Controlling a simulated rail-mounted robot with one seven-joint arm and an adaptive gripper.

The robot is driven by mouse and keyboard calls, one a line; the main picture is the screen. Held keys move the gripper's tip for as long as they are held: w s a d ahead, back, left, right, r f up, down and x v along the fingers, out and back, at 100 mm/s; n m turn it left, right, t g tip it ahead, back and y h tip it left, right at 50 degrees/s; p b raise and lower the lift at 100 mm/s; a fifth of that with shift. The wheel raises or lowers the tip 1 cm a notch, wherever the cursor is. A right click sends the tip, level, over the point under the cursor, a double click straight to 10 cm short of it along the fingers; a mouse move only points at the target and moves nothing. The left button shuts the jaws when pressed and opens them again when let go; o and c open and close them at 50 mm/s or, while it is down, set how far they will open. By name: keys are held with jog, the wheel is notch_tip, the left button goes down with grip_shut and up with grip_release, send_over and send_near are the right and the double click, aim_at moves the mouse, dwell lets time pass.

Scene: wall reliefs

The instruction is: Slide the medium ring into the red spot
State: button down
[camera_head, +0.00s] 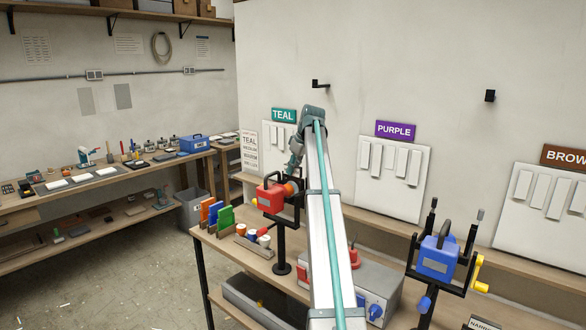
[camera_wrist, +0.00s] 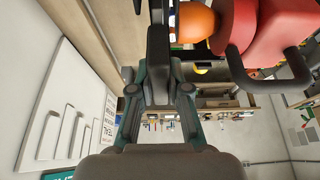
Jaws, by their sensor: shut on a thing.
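A red block (camera_head: 270,198) sits in a black forked bracket (camera_head: 281,232) on a stand at the wooden bench. A rounded orange part (camera_head: 289,189) is at its right side; it also shows in the wrist view (camera_wrist: 197,22), next to the red body (camera_wrist: 280,35). My gripper (camera_head: 293,168) is just above and beside them. In the wrist view my gripper (camera_wrist: 158,65) is shut on a dark upright bar (camera_wrist: 158,22), which looks like an arm of the bracket. I cannot make out a medium ring or a separate red spot; my arm hides part of the bench.
A blue block (camera_head: 437,258) in a similar bracket with a yellow crank stands at the right. A grey box (camera_head: 368,282) with switches is behind my arm. White wall panels (camera_head: 393,170) carry upright bars. Coloured boards (camera_head: 222,215) stand at the bench's left end.

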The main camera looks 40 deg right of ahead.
jog(key=c, duration=1.1)
grip_release()
jog(key=shift+o, duration=0.2)
